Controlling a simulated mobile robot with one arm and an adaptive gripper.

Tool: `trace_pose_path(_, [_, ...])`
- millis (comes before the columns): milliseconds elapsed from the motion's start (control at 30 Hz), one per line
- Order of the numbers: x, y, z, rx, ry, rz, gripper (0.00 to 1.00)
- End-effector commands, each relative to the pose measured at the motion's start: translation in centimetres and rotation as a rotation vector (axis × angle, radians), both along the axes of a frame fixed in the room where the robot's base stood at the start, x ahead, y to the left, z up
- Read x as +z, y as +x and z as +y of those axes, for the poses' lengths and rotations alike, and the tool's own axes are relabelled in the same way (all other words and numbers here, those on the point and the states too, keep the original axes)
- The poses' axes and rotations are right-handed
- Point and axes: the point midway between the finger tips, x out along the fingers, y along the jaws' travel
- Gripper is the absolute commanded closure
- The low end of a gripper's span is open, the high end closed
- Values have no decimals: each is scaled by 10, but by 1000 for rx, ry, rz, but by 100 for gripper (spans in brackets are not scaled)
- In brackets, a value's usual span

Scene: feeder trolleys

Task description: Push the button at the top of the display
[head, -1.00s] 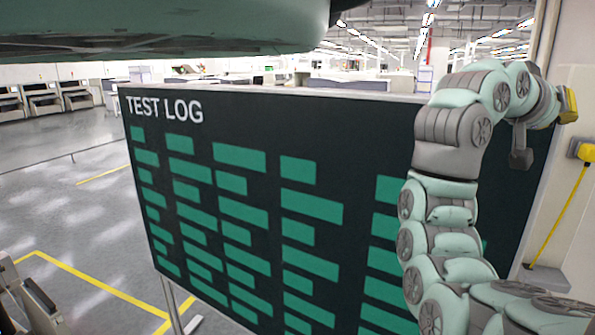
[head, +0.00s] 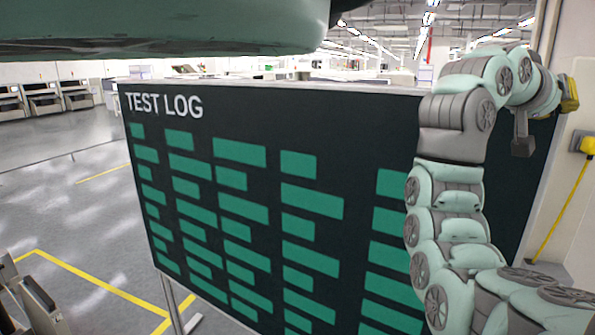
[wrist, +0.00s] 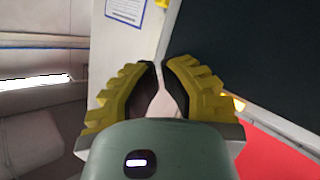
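The display is a large dark board (head: 250,120) headed "TEST LOG", with rows of green bars. Its right part is hidden behind my arm in the head view. In the wrist view a dark panel (wrist: 260,45), which looks like part of the board, fills the upper right. I cannot make out a button on the display's top edge. My gripper (head: 569,93) is beyond the board's upper right corner, by the pale pillar. In the wrist view my gripper's yellow fingers (wrist: 160,66) have tips close together with a narrow pale gap, and nothing is visibly held.
The pale pillar (head: 579,100) stands right of the board, with a yellow fixture (head: 588,146) and yellow cord on it. A red surface (wrist: 272,150) is at lower right in the wrist view. Open grey floor with yellow lines (head: 90,285) lies left of the board.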

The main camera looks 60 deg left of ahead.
Motion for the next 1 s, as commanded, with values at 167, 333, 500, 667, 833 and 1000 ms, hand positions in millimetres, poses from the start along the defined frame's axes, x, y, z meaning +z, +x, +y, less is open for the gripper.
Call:
trace_pose_path(167, [0,2,-1,-2,1,-1,100])
trace_pose_path(333, [1,3,0,-2,1,-1,100])
trace_pose_path(500, [0,1,0,-2,1,-2,100])
trace_pose_path(667, [-2,-5,-2,-1,1,-3,100])
trace_pose_path(833, [-1,-9,-3,1,0,0,100])
trace_pose_path(1000, [-1,-9,-3,2,0,1,100])
